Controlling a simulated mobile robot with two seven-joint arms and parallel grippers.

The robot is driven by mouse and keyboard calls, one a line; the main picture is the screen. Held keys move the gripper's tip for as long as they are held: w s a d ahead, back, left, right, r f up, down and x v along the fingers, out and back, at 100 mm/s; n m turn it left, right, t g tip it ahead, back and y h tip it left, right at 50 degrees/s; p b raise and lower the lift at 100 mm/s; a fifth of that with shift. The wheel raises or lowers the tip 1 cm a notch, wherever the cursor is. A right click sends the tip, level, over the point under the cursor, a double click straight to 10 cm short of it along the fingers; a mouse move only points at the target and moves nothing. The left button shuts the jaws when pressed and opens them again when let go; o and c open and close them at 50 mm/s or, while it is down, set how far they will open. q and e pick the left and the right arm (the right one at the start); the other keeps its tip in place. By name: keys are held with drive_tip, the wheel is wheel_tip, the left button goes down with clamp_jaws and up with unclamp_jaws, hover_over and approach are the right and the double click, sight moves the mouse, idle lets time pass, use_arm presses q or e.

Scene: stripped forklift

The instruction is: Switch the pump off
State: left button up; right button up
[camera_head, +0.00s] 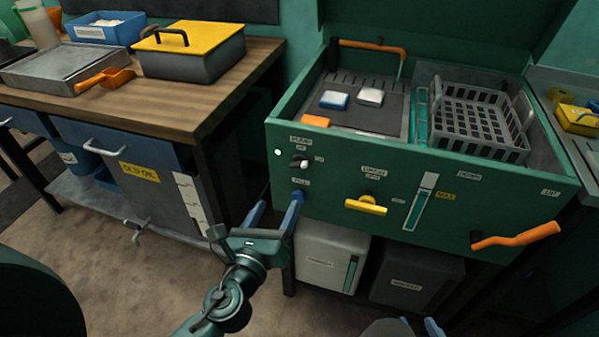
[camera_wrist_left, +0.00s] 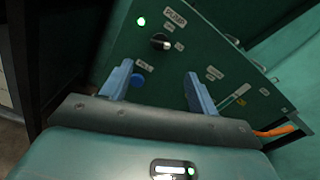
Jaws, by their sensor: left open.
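The pump knob (camera_head: 299,162) is a small dark rotary knob with a pale mark, on the left of the green washer's front panel. It also shows in the left wrist view (camera_wrist_left: 160,41), its pale mark toward the right. A green lamp (camera_head: 278,152) beside it is lit, also in the wrist view (camera_wrist_left: 141,21). My left gripper (camera_head: 275,210) is open and empty, below and in front of the knob. Its blue fingers (camera_wrist_left: 157,75) stand apart below the knob in the wrist view, not touching it. My right gripper (camera_head: 432,326) barely shows at the bottom edge.
A blue button (camera_wrist_left: 137,80) sits below the knob, near the left finger. A yellow handle (camera_head: 367,205) and an orange lever (camera_head: 515,236) stick out further right. A wooden workbench (camera_head: 130,110) stands to the left. Grey boxes (camera_head: 330,258) stand under the washer.

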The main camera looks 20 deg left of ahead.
sight(297, 166)
use_arm(q)
drive_tip(key=w, duration=0.8)
drive_tip(key=w+p, duration=0.1)
drive_tip(key=w, duration=0.4)
drive_tip(key=shift+d, duration=0.25)
use_arm(e)
drive_tip(key=shift+a, duration=0.2)
use_arm(q)
drive_tip(key=shift+r, duration=0.1)
drive_tip(key=c, duration=1)
